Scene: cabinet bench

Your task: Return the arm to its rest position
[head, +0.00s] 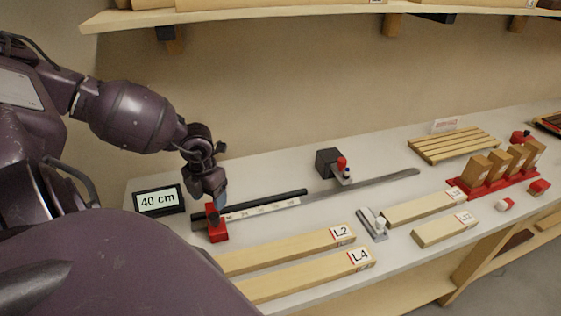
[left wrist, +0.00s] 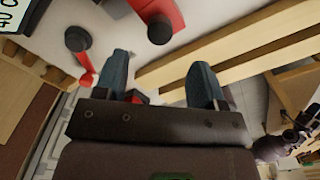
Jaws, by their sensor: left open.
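My left gripper (head: 212,192) hangs over the left part of the bench, close to a red block with a black knob (head: 216,226) at the left end of a dark rail. In the left wrist view its two blue fingertips (left wrist: 160,78) are spread apart with nothing clear between them. Red parts with black knobs (left wrist: 78,40) show just beyond the fingers there. Whether the fingers touch the red block cannot be told. The right gripper is not identifiable in the head view.
A small display reading 40 cm (head: 159,200) stands left of the gripper. Long wooden bars, one marked L2 (head: 290,250), lie in front. A black box (head: 328,162), a slatted wooden rack (head: 455,145) and a red holder with blocks (head: 495,186) stand further right. A shelf (head: 290,20) runs above.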

